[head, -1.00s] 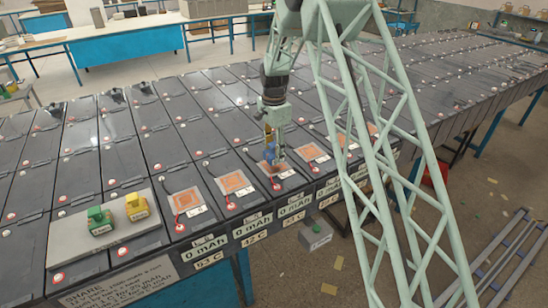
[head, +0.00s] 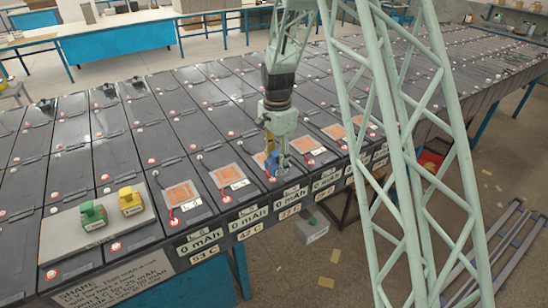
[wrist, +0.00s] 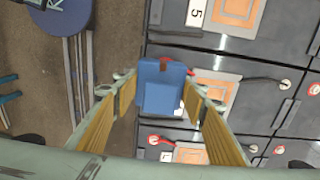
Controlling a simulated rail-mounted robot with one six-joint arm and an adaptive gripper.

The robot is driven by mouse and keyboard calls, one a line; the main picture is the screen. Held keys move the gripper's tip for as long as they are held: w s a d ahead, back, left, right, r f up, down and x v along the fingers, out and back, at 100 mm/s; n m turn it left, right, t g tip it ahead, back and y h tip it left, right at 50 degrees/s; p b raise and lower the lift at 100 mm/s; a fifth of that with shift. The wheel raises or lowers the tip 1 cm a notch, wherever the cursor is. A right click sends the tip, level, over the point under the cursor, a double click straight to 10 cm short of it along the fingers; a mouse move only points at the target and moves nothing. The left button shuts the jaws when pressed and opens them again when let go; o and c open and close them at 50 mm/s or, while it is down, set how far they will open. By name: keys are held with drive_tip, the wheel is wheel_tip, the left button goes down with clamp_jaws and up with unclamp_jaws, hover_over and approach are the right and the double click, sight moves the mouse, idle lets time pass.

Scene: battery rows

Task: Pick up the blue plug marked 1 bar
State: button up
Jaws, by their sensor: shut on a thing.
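The blue plug (wrist: 162,90) sits between the two fingers of my gripper (wrist: 160,98) in the wrist view, with a bit of red at its far edge. My gripper is shut on it. In the head view my gripper (head: 276,167) points down over the front row of batteries, and the blue plug (head: 271,162) shows at its fingertips. It is by the third orange pad from the left, which it partly hides. I cannot tell whether the plug touches the battery there. No marking on the plug can be read.
A green plug (head: 93,214) and a yellow plug (head: 130,201) stand on a grey tray (head: 72,228) at the front left. Orange pads with red leads, such as one pad (head: 182,193), lie on neighbouring batteries. A grey box (head: 312,230) is on the floor.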

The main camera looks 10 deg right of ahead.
drive_tip(key=shift+s+r, duration=0.1)
drive_tip(key=shift+s, duration=1.5)
